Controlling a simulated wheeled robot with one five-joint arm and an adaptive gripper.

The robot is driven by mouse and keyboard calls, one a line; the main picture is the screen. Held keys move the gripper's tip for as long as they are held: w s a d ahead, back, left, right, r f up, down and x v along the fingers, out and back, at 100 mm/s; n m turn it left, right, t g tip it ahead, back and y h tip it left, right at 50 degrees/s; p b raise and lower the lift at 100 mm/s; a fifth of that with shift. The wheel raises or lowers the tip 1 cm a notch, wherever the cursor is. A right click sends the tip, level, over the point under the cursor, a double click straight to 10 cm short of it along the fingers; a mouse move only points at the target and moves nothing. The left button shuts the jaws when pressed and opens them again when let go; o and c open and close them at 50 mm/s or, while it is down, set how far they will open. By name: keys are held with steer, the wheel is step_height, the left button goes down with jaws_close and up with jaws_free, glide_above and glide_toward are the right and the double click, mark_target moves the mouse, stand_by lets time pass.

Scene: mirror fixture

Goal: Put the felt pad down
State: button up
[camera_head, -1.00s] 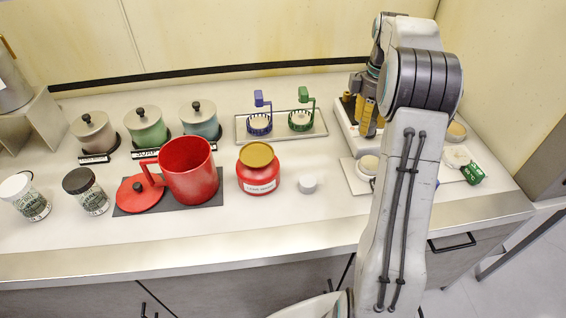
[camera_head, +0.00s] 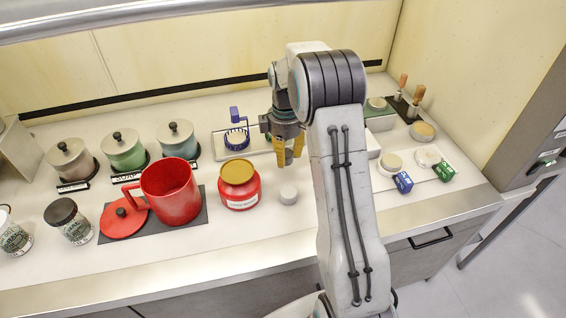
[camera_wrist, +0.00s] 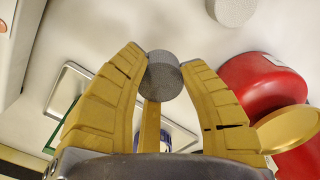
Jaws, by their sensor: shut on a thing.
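My gripper (camera_head: 291,152) is above the counter, in front of the metal tray with the blue stand. Its yellow fingers are shut on a short grey round piece, taken to be the felt pad (camera_wrist: 165,76). In the wrist view the pad sits between the two fingertips. In the head view the pad (camera_head: 289,157) shows small at the fingertips, raised clear of the counter. A pale grey round block (camera_head: 289,194) stands on the counter nearer the front edge; it also shows at the top of the wrist view (camera_wrist: 233,9).
A red jar with a gold lid (camera_head: 239,191) stands left of the gripper. The blue stand (camera_head: 237,138) is on the metal tray (camera_head: 222,153) behind. A red pot (camera_head: 172,192) is farther left. Right of my arm are small dishes with blue (camera_head: 403,183) and green (camera_head: 444,171) tags.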

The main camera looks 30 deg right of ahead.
mark_target(283, 172)
steer(key=shift+a+f, duration=0.2)
steer(key=shift+a, duration=0.1)
steer(key=shift+f+p, duration=0.3)
steer(key=shift+f, duration=1.7)
steer(key=shift+f, duration=0.15)
steer(key=o, duration=1.1)
steer(key=shift+w, duration=0.1)
step_height(283, 172, up, 12)
steer(key=shift+w+r, duration=0.1)
steer(key=shift+r, duration=0.05)
